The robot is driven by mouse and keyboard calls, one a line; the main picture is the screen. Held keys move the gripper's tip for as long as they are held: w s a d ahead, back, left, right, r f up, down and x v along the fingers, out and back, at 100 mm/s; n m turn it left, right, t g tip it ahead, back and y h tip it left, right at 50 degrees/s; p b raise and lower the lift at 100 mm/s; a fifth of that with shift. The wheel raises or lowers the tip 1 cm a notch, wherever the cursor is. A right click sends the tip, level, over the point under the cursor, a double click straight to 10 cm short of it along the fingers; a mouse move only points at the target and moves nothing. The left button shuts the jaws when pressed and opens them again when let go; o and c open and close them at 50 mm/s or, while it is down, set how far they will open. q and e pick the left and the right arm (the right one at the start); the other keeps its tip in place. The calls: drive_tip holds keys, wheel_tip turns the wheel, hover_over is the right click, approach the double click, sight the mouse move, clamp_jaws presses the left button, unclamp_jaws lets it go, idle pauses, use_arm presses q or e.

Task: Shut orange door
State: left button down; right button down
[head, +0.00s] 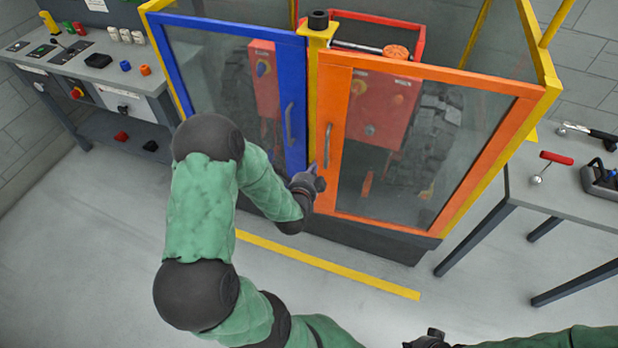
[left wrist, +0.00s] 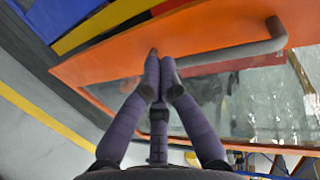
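The orange door (head: 432,72) is a framed glass panel on the right of the yellow cabinet front, with a grey bar handle (head: 327,146) on its left stile. It looks closed or nearly so; I cannot tell whether it sits flush. The left wrist view shows its orange frame (left wrist: 90,72) and the handle (left wrist: 250,48) up close. My left gripper (head: 318,170) is at the handle's lower end. In the left wrist view its fingertips (left wrist: 160,58) are together, over the orange frame beside the handle; contact is unclear. My right gripper (head: 430,341) is partly cut off at the bottom edge.
A blue door (head: 295,100) with its own handle is left of the orange one, with a yellow post (head: 313,80) between. A side table (head: 565,180) with tools stands right, a control bench (head: 75,55) left. The floor in front, with a yellow line (head: 325,264), is clear.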

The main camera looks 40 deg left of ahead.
sight(320, 149)
use_arm(q)
drive_tip(key=x, duration=0.1)
drive_tip(key=b+x, duration=0.1)
drive_tip(key=x, duration=0.3)
drive_tip(key=shift+w+a+r, duration=0.1)
drive_tip(key=shift+w+r, duration=0.2)
drive_tip(key=shift+w+a+r, duration=0.1)
drive_tip(key=shift+w+a, duration=0.2)
drive_tip(key=shift+w, duration=0.25)
drive_tip(key=shift+b, duration=0.3)
